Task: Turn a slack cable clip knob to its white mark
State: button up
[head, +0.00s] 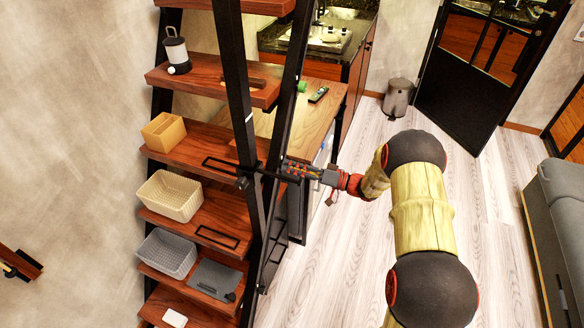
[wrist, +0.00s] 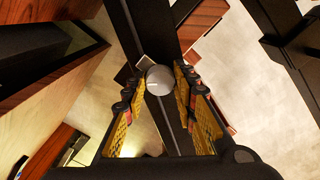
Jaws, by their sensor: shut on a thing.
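The cable clip knob (wrist: 160,80) is a grey round disc in the wrist view, in front of a dark stair post (wrist: 150,30). A faint pale line shows near its lower left; I cannot tell whether it is a mark or a pointer. My gripper (wrist: 160,84) has its yellow-padded fingers on both sides of the knob and is shut on it. In the head view my gripper (head: 284,170) reaches leftward to the dark stair rail at mid-height. The knob cannot be made out there, and the white mark is not clear in either view.
A wooden counter (head: 322,114) stands behind the rail.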

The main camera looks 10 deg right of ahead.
jog(key=m+p, duration=0.9)
jog(key=m, duration=1.7)
jog(key=shift+m, duration=0.3)
dwell(0.4)
jog(key=o, duration=1.2)
jog(key=shift+c, duration=0.2)
jog(key=shift+d+r, duration=0.1)
jog(key=shift+d, duration=0.05)
